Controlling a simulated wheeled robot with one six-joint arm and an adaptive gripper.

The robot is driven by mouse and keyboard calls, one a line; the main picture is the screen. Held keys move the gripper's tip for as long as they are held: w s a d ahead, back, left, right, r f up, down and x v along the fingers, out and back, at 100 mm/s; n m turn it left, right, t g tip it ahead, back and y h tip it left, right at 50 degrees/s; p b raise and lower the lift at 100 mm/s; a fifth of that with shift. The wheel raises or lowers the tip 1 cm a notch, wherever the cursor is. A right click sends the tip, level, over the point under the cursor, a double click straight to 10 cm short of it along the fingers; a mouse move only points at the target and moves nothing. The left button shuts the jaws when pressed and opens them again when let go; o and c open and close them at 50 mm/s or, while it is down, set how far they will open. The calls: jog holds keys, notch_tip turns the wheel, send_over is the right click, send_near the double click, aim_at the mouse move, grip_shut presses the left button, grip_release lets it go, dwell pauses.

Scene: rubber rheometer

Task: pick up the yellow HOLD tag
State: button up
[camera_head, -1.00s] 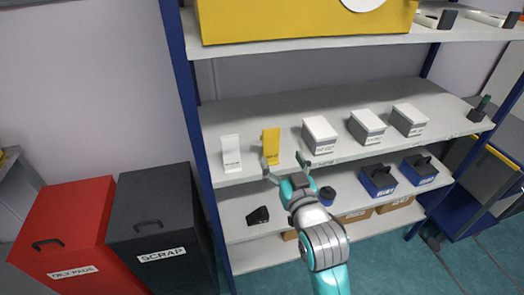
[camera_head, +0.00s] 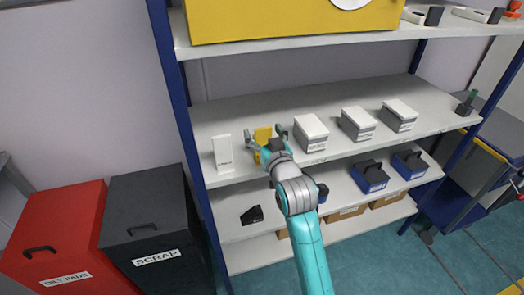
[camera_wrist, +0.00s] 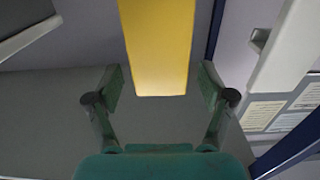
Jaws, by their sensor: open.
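The yellow HOLD tag (camera_head: 263,134) stands upright on the middle shelf, between a white tag and a row of grey-and-white boxes. In the head view my arm hides its lower part. In the wrist view the yellow tag (camera_wrist: 158,45) rises at the top centre, ahead of and between my open fingers. My gripper (camera_head: 268,140) is at the shelf's front side, with its fingers at either side of the tag. In the wrist view my gripper (camera_wrist: 160,88) is open, with gaps between each finger and the tag.
The white tag (camera_head: 222,153) stands close to the left. A grey-and-white box (camera_head: 311,133) stands close to the right, with more boxes beyond. The upper shelf (camera_head: 300,45) with a yellow bin (camera_head: 290,20) is overhead. Free shelf surface (camera_head: 300,98) lies behind the row.

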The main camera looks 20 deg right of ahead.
jog(key=shift+w, duration=0.4)
jog(key=shift+c, duration=0.2)
grip_shut()
jog(key=shift+r, duration=0.1)
